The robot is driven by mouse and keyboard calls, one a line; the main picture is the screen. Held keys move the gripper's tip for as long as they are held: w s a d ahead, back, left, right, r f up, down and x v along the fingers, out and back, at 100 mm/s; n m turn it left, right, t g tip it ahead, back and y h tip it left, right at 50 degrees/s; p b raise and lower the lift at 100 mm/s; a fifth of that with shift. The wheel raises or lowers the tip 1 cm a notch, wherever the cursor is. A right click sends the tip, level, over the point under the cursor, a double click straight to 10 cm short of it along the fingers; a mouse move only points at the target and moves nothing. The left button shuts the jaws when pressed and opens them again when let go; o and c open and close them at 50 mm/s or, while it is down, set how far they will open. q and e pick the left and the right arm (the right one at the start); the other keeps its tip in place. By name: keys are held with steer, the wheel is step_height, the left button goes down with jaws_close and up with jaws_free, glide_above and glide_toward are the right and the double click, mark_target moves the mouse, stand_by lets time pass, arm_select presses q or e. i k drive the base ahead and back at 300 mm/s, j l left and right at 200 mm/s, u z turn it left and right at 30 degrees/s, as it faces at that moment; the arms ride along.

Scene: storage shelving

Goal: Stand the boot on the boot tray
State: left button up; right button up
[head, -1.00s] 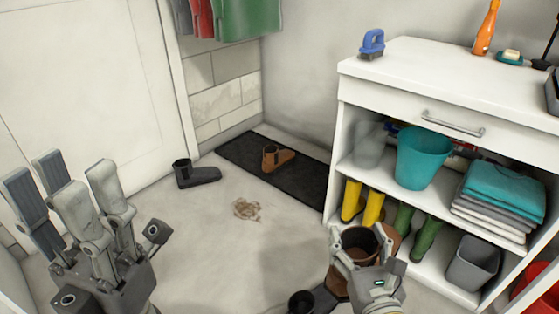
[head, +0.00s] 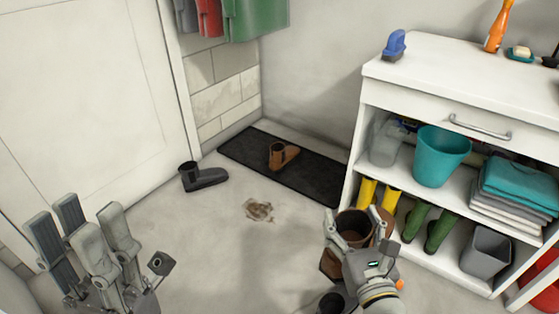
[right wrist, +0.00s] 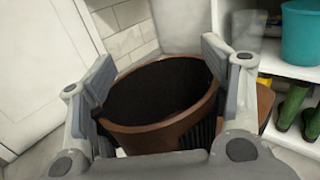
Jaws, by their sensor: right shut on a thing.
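A brown boot (head: 331,263) is upright in my right gripper (head: 358,228), whose fingers are shut on its shaft at either side of the rim. In the right wrist view the boot's open top (right wrist: 165,135) sits between the finger pads. I cannot tell whether its sole touches the floor. The boot tray (head: 312,180) is a dark flat tray along the back wall, with another small brown boot (head: 283,155) upright near its middle. My left gripper (head: 88,232) is open and empty at the lower left, over the floor.
A black boot (head: 205,179) stands on the floor left of the tray. Another dark boot (head: 331,302) is at the bottom edge. A dirt patch (head: 259,211) marks the floor. The white shelf unit (head: 455,100) holds yellow boots (head: 390,198) and green boots (head: 440,230).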

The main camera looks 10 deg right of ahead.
mark_target(307, 172)
steer(key=i+j+z, duration=0.25)
steer(key=i+j, duration=0.2)
steer(key=j, duration=0.2)
steer(key=i+j+z, duration=0.15)
steer(key=j, duration=0.2)
steer(key=i+j+z, duration=0.1)
steer(key=j, duration=0.25)
steer(key=i+j+z, duration=0.2)
steer(key=i+j, duration=0.15)
steer(key=i, duration=0.3)
steer(key=i+j+z, duration=0.2)
steer(key=i+j, duration=0.2)
steer(key=i, duration=0.2)
